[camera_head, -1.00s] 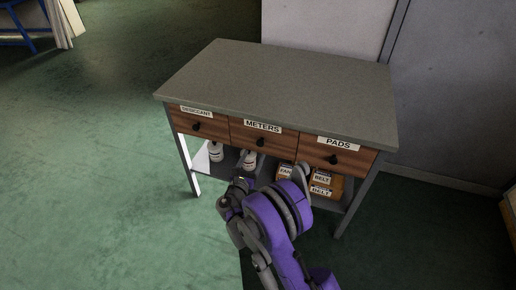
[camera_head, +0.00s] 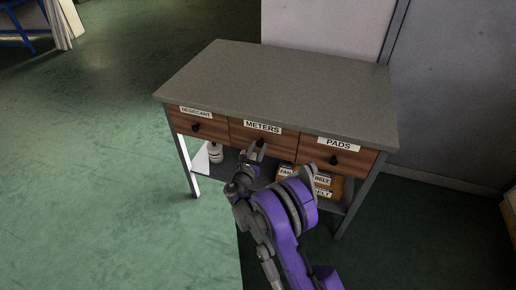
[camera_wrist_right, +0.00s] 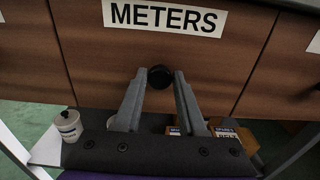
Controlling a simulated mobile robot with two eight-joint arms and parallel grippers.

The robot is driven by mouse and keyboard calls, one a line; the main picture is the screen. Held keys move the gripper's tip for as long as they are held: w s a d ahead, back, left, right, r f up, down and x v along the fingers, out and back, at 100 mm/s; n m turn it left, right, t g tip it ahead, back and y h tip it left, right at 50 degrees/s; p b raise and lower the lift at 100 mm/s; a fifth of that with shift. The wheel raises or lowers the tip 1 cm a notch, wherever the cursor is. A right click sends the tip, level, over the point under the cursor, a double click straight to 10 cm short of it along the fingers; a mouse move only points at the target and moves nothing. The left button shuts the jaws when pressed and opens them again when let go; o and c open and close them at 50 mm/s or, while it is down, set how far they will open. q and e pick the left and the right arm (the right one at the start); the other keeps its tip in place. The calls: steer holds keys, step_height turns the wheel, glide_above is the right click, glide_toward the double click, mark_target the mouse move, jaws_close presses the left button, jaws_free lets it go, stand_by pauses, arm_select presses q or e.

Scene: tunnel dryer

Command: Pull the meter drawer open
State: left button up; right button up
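The meter drawer (camera_head: 243,134) is the middle wooden drawer of the bench, under a white METERS label (camera_head: 263,127), and it is closed flush with its neighbours. Its round black knob (camera_wrist_right: 160,76) shows in the right wrist view, between the ends of the two fingers. My right gripper (camera_wrist_right: 160,80) is open and points at the drawer front, its fingers on either side of the knob. I cannot tell whether they touch it. In the head view, my right gripper (camera_head: 257,150) partly covers the knob. My left gripper is not in view.
The desiccant drawer (camera_head: 181,121) is on the left and the pads drawer (camera_head: 320,151) on the right, both closed with black knobs. The grey bench top (camera_head: 280,85) is bare. Green floor is free on the left.

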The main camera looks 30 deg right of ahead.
jaws_close()
stand_by(1.0)
